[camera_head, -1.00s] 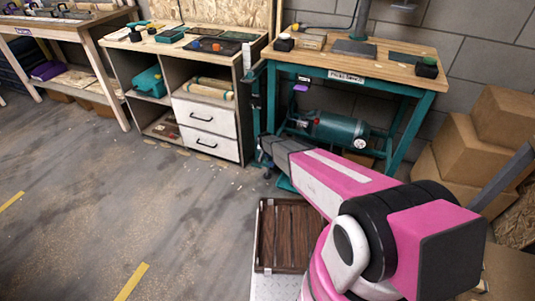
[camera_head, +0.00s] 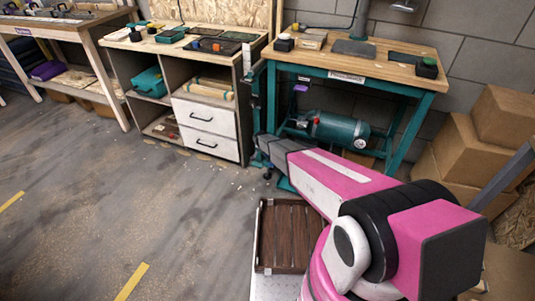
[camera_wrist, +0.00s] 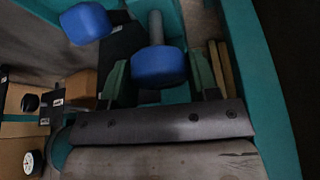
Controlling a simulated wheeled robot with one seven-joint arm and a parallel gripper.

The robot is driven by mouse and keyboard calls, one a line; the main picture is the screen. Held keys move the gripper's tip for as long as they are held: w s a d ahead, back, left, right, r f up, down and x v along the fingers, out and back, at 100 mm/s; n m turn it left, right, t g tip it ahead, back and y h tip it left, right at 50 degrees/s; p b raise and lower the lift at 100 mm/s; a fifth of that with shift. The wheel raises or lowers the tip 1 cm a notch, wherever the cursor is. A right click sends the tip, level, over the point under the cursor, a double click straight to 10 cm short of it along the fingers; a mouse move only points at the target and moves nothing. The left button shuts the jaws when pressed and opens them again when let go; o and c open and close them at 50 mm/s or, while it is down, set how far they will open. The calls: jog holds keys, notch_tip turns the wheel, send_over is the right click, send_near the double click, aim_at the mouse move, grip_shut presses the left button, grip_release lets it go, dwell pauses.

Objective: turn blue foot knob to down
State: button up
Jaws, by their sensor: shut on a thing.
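A blue knob (camera_wrist: 158,68) with a grey stem behind it sits between the two fingers of my gripper (camera_wrist: 160,80) in the wrist view. The green-padded fingers are shut on it, one on each side. A second blue knob (camera_wrist: 86,22) is at the upper left of the wrist view, apart from the fingers. In the head view my gripper (camera_head: 264,160) is low beside the left leg of the teal workbench (camera_head: 272,110). It is small and dark there, and I cannot make out the held knob in that view.
A shelf unit with white drawers (camera_head: 208,118) stands left of the bench. A teal tank (camera_head: 335,128) lies under the benchtop. Cardboard boxes (camera_head: 505,125) are stacked at the right. A brown slatted crate (camera_head: 283,235) is near my base. The floor at the left (camera_head: 100,200) is clear.

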jog(key=o, duration=0.9)
jog(key=v, duration=1.1)
jog(key=shift+f, duration=0.1)
jog(key=s+d+r+n+g, duration=0.1)
jog(key=s+d+r+n, duration=0.1)
jog(key=s+d+r, duration=0.6)
jog(key=s+d+r+n+g+y, duration=0.1)
jog(key=s+d+r+n, duration=0.1)
jog(key=s+d+r, duration=0.6)
jog(key=s+d+r+n+g+y, duration=0.1)
jog(key=s+d+r+n+g, duration=0.1)
jog(key=s+d+r, duration=0.7)
jog(key=shift+s+d, duration=0.2)
jog(key=shift+s, duration=1.15)
jog(key=shift+s+d, duration=0.15)
jog(key=shift+s, duration=1.2)
